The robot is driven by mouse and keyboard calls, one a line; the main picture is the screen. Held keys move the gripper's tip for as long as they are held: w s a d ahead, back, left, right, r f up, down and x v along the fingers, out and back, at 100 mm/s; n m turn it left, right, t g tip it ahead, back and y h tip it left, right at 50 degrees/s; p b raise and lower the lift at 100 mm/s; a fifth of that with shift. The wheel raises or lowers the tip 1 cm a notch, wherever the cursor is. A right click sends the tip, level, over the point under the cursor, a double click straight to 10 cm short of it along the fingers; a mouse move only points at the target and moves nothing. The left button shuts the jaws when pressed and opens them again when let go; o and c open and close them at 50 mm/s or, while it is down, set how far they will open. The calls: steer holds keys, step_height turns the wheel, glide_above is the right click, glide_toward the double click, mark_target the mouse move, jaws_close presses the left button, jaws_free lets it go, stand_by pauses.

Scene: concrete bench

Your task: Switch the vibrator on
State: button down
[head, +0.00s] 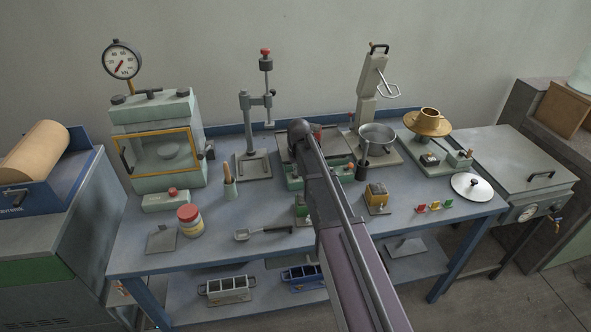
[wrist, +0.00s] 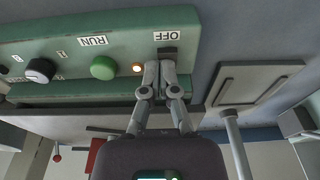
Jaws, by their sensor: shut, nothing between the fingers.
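A dark switch part (wrist: 167,53) sits by the OFF label. My gripper (wrist: 160,66) is shut and empty, its fingertips at the panel just beside this part and the lamp; I cannot tell whether they touch. In the head view, my arm hides the gripper and part of the green box (head: 293,178).
A flat grey plate (wrist: 250,85) with an upright post lies right of the fingers in the wrist view. On the blue bench (head: 225,210) stand a glass-fronted chamber (head: 165,150), a metal pan (head: 377,134) and a brass bowl (head: 428,125).

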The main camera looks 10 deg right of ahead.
steer(key=shift+s, duration=0.15)
stand_by(0.3)
steer(key=shift+r, duration=0.2)
steer(key=shift+w+r+p, duration=0.2)
steer(key=shift+r+p, duration=0.8)
steer(key=shift+p, duration=0.15)
step_height(320, 180, up, 11)
steer(key=w+p, duration=0.2)
steer(key=p, duration=0.9)
steer(key=shift+r, duration=0.2)
steer(key=shift+w, duration=0.1)
steer(key=s+d+g, duration=0.1)
steer(key=s, duration=2.9)
steer(key=shift+d+g, duration=0.3)
steer(key=shift+d, duration=0.1)
